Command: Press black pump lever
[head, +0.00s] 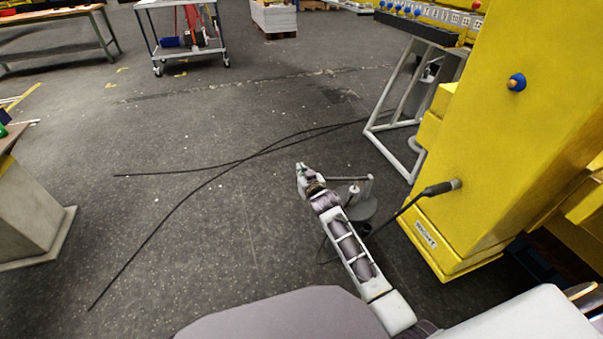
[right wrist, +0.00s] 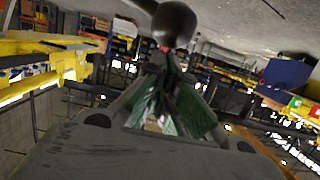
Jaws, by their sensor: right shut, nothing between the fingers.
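My right gripper (head: 303,170) reaches out over the floor in the middle of the head view, pointing up and left. In the right wrist view its fingers (right wrist: 166,60) with green pads come together at the tips, shut and empty. A dark rounded knob (right wrist: 174,24) on a short shaft, which looks like the black pump lever's end, shows just beyond the fingertips. I cannot tell whether they touch. In the head view a grey pump-like stand with a thin bar (head: 352,179) sits beside my right wrist, partly hidden by the arm. My left gripper is not in view.
A big yellow boom part (head: 490,170) stands on the right, with a black-handled plug (head: 440,188) and cable. Black cables (head: 200,190) lie across the floor. A grey frame (head: 400,130) stands behind. The floor left of the gripper is mostly clear.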

